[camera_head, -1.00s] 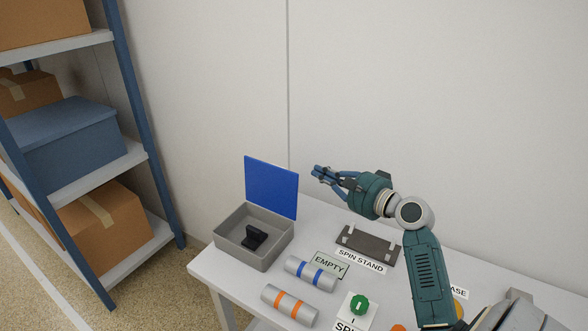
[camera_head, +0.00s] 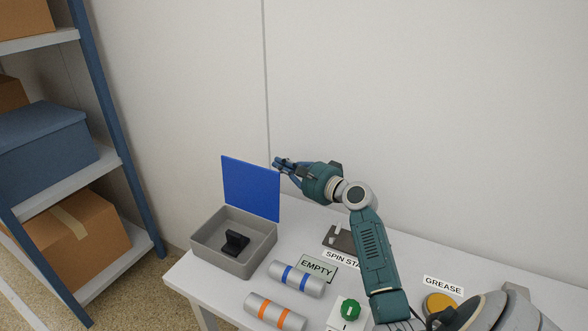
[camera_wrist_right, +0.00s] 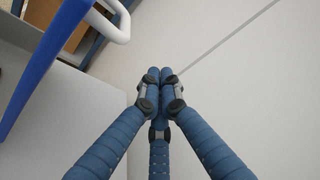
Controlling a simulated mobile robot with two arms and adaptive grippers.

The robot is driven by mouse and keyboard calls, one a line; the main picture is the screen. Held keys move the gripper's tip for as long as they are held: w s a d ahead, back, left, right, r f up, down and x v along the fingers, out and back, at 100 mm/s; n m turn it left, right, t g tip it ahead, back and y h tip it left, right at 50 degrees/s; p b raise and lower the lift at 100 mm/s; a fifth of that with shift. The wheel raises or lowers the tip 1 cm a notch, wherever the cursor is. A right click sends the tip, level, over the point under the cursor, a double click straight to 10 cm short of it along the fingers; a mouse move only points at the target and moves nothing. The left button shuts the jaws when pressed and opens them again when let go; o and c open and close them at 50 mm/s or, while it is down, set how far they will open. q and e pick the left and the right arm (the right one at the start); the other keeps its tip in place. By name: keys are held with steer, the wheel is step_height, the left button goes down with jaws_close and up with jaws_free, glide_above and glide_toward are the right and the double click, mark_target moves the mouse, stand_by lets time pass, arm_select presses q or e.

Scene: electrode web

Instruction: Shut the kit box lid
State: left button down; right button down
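The kit box (camera_head: 250,262) is an open grey tray at the back left of the white table, with a black part (camera_head: 235,243) inside. Its blue lid (camera_head: 250,190) stands upright along the back edge. My right gripper (camera_head: 280,163) is at the lid's upper right corner; whether it touches the lid I cannot tell. In the right wrist view its blue fingers (camera_wrist_right: 160,76) meet at the tips with nothing visible between them. The lid's edge shows there as a blue strip (camera_wrist_right: 38,70) to the left, apart from the fingertips. My left gripper is out of view.
Two banded cylinders (camera_head: 296,279) and an EMPTY label (camera_head: 317,267) lie in front of the box. A green knob (camera_head: 350,309) and the spin stand (camera_head: 338,238) are further right. A wall stands close behind. A shelf (camera_head: 75,185) with boxes is at left.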

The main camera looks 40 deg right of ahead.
mark_target(254, 185)
steer(key=a, duration=0.1)
steer(key=a+p, duration=0.1)
steer(key=s+a+r+p, duration=0.1)
steer(key=shift+a, duration=0.3)
steer(key=shift+r, duration=0.1)
